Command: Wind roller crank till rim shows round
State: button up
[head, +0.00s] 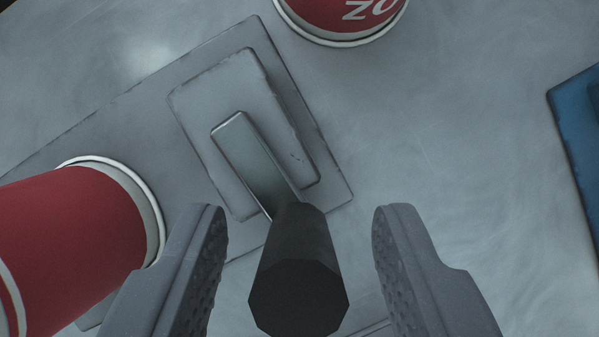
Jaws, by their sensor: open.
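The crank's dark faceted handle (299,275) stands up toward the camera in the lower middle of the head view. It joins a flat metal crank arm (250,160) that slants up and left over a grey plate. My gripper (300,235) is open, with one finger on each side of the handle and a gap on both sides. A red cup (70,245) with a pale rim lies at the lower left, partly behind my left finger. Whether its rim is round cannot be told.
A second red cup (345,15) with white lettering is cut off at the top edge. A blue block (578,125) sits at the right edge. The grey metal surface (450,120) between them is clear. The crank's base plate (330,190) has a raised edge.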

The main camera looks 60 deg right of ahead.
jog(key=shift+a+f, duration=0.15)
jog(key=shift+f, duration=0.4)
jog(key=shift+s, duration=0.1)
grip_shut()
jog(key=shift+s+m+b, duration=0.1)
jog(key=shift+m+b, duration=0.25)
jog(key=shift+m, duration=0.05)
